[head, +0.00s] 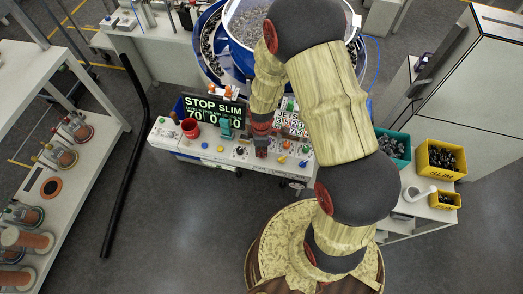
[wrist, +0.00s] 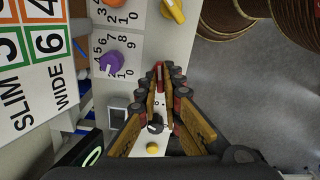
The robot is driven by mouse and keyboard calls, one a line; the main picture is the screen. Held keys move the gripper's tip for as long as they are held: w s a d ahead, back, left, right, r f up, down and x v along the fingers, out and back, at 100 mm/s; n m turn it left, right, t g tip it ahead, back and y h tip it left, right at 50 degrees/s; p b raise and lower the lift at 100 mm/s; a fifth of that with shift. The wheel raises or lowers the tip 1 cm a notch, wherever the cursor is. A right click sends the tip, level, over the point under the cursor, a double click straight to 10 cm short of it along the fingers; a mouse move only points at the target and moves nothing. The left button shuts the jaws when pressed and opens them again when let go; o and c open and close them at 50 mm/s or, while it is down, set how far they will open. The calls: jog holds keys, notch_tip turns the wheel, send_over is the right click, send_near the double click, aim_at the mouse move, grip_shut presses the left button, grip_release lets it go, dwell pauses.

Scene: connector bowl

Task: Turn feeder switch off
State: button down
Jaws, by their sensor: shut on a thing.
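The control panel (head: 215,150) is a pale desk-like console with coloured knobs and buttons. My gripper (head: 262,150) reaches down over the panel's right-middle part. In the wrist view my gripper (wrist: 163,82) has its fingertips close together around a small red part (wrist: 159,79). I cannot read a label that names it as the feeder switch. A black knob (wrist: 155,126), with a "0" mark near it, and a yellow button (wrist: 152,148) show on the panel between the finger bases. The fingers hide part of the panel.
A purple knob (wrist: 112,62) and a yellow knob (wrist: 174,10) stand beside the fingers on number dials. A lit display (head: 213,112) reads STOP SLIM. A blue-rimmed bowl feeder (head: 213,57) stands behind. Yellow bins (head: 440,175) are at right.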

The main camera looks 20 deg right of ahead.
jog(key=n, duration=0.6)
jog(key=shift+n, duration=0.3)
dwell(0.5)
jog(key=c, duration=2.1)
grip_release()
jog(key=shift+o, duration=0.7)
jog(key=shift+r, duration=0.1)
notch_tip(320, 180, up, 12)
